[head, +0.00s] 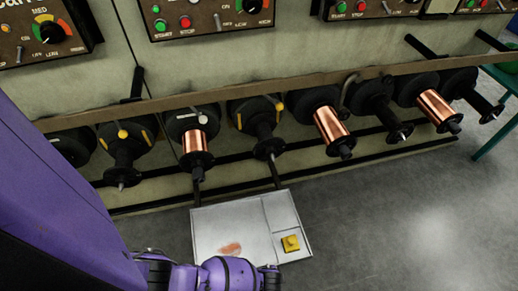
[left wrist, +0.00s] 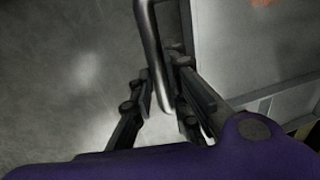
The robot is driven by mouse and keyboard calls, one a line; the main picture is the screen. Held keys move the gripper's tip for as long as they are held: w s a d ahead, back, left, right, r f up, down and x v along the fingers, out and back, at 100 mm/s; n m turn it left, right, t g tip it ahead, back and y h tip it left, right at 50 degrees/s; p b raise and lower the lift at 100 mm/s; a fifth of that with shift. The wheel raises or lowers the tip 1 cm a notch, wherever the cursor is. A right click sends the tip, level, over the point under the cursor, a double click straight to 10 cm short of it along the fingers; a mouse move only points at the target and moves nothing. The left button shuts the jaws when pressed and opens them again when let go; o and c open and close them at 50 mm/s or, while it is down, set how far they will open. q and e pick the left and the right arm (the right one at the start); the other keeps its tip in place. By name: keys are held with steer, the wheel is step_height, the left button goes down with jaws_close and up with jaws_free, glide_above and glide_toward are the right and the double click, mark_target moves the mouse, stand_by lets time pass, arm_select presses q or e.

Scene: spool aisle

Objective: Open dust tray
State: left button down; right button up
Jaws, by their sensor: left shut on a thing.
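The dust tray (head: 215,222) is a pale metal tray standing out over the floor in front of the machine, with two dark rails running back from it. It holds a reddish smear of dust (head: 230,249), and a yellow block (head: 291,243) sits in a small compartment at its right. In the left wrist view the tray's flat surface (left wrist: 232,50) shows at the right. My left gripper (left wrist: 165,95) is shut on the tray's bent metal handle (left wrist: 152,50), which passes between its fingers. In the head view my purple arm hides most of this grip. My right gripper is out of view.
A row of spools, some wound with copper (head: 330,128), projects from the machine above and behind the tray. Control panels (head: 210,15) line the wall higher up. Grey floor (head: 400,220) to the right is clear. A green stand (head: 495,132) is at the far right.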

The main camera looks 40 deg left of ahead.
arm_select(q)
steer(key=shift+s+d, duration=0.85)
steer(key=shift+d, duration=0.2)
steer(key=c, duration=1.7)
jaws_free()
steer(key=r, duration=0.4)
steer(key=s+d+r, duration=0.1)
steer(key=r, duration=0.6)
steer(key=shift+s+d+r, duration=0.25)
steer(key=shift+d+r, duration=0.05)
steer(key=shift+r, duration=0.1)
